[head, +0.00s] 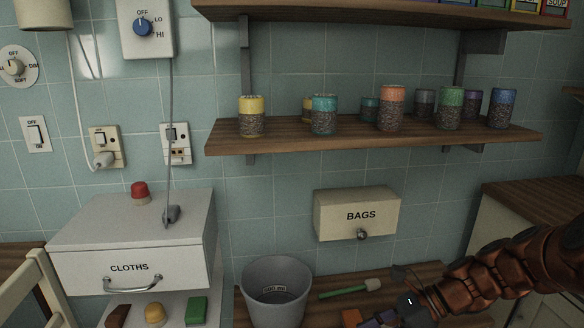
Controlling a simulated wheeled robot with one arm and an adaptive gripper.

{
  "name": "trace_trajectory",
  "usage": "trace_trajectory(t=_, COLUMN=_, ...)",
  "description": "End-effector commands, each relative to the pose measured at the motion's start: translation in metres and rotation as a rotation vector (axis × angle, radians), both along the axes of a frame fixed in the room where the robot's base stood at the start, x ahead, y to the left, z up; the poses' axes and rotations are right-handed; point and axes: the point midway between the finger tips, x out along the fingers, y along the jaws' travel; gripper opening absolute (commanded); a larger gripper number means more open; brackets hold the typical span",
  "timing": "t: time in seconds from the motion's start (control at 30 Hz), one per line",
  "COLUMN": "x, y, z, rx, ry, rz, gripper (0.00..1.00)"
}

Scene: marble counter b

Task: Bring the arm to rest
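My copper-coloured arm reaches in from the right edge in the head view and bends down toward the wooden counter at the lower right. My gripper (405,285) is at the arm's dark end, low over the counter and close to the bottom edge of the picture. Its fingers are too dark and small to make out, so I cannot tell whether they are open or hold anything. A green-handled tool (343,291) with a pale head lies on the counter just left of it. Orange (351,317) and purple (374,322) items show in part at the bottom edge.
A grey bucket (276,290) stands left of the tool. A BAGS box (357,213) is on the wall above. A wooden shelf (360,136) holds several lidded jars. A CLOTHS drawer unit (131,262) stands at left, with a cord (170,120) hanging to its top.

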Motion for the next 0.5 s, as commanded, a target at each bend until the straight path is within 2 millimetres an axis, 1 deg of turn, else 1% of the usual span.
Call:
trace_trajectory(t=0.03, x=-0.012, y=0.009, z=0.023, rx=-0.035, ry=-0.047, rz=0.072, gripper=0.37)
trace_trajectory(t=0.23, x=-0.059, y=0.031, z=0.062, rx=-0.158, ry=-0.219, rz=0.357, gripper=0.37)
trace_trajectory(t=0.37, x=-0.088, y=0.037, z=0.085, rx=-0.231, ry=-0.324, rz=0.542, gripper=0.37)
trace_trajectory(t=0.5, x=-0.12, y=0.037, z=0.109, rx=-0.302, ry=-0.426, rz=0.744, gripper=0.37)
